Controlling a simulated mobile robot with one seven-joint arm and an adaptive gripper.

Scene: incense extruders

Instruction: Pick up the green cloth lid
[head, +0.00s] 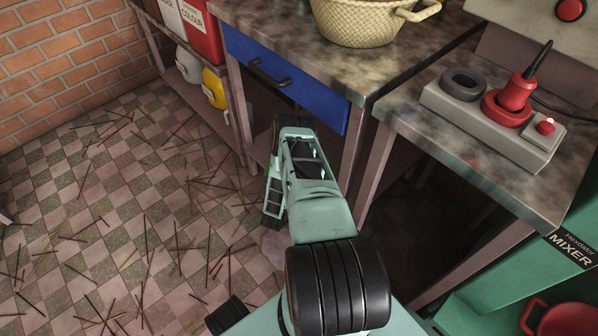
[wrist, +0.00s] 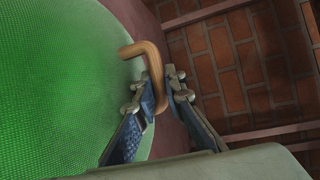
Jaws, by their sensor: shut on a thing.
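The green cloth lid (wrist: 70,85) fills the left of the wrist view, a round green mesh surface with a curved wooden handle (wrist: 146,50) at its right edge. My gripper (wrist: 159,86) is shut on this handle, with one finger on each side of it. In the head view my gripper (head: 288,128) reaches in below the blue drawer, beside the table leg. The lid cannot be made out in the head view; it is hidden under the table or behind my arm.
The blue drawer (head: 285,80) and the stained tabletop (head: 290,25) are close above my gripper. A second table (head: 405,125) with a grey switch box (head: 485,125) stands to the right. Thin sticks litter the checkered floor (head: 120,190). A brick wall (wrist: 225,60) shows behind the lid.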

